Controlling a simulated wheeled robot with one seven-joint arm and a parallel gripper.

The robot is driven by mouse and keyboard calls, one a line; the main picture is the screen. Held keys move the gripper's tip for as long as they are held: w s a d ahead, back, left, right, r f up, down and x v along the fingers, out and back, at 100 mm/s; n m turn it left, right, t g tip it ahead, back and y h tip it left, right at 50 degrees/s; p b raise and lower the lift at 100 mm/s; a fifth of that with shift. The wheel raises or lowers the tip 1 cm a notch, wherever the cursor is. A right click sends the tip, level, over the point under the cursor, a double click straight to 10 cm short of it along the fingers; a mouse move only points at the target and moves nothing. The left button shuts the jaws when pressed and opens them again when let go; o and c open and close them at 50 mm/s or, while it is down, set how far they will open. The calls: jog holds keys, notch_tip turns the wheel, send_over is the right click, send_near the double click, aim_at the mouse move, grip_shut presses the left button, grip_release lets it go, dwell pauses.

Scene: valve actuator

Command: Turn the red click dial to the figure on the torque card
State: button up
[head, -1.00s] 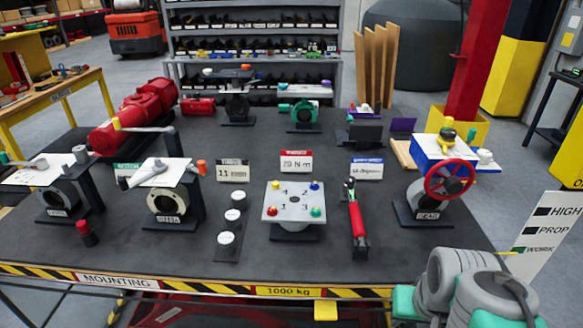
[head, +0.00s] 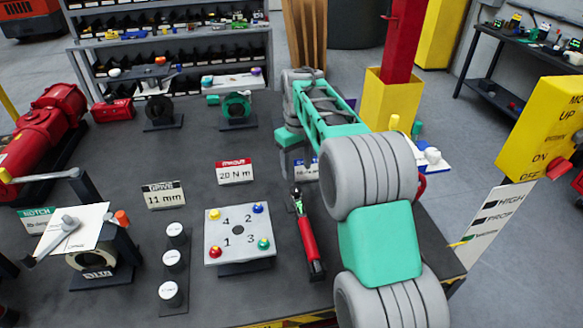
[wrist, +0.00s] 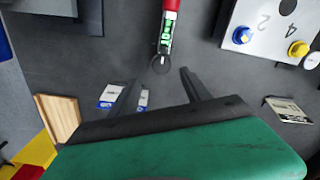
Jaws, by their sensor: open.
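The torque card (head: 235,172) has a red header and reads "20 N m"; it stands behind the grey plate. A wrench (head: 308,240) with a long red handle and a dark head lies to the right of that plate. I cannot make out a separate click dial on it. In the wrist view the wrench (wrist: 167,30) shows a red part, a green-lit strip and a round dark end. My gripper (wrist: 158,88) is open and empty; the wrench's dark end lies just beyond its fingertips. In the head view my arm hides most of the gripper.
The grey plate (head: 235,237) carries coloured knobs and figures 1 to 4. Several white-capped cylinders (head: 172,260) stand left of it. An "11 mm" card (head: 163,196) stands behind them. A blue-headed card (head: 306,170) is partly behind my arm. A wooden piece (wrist: 57,118) shows at the wrist view's left.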

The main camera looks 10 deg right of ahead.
aim_at(296, 188)
jog(key=f, duration=0.3)
jog(key=f+p, duration=0.1)
jog(key=f, duration=0.3)
jog(key=shift+a+f, duration=0.2)
jog(key=shift+f, duration=0.1)
grip_shut()
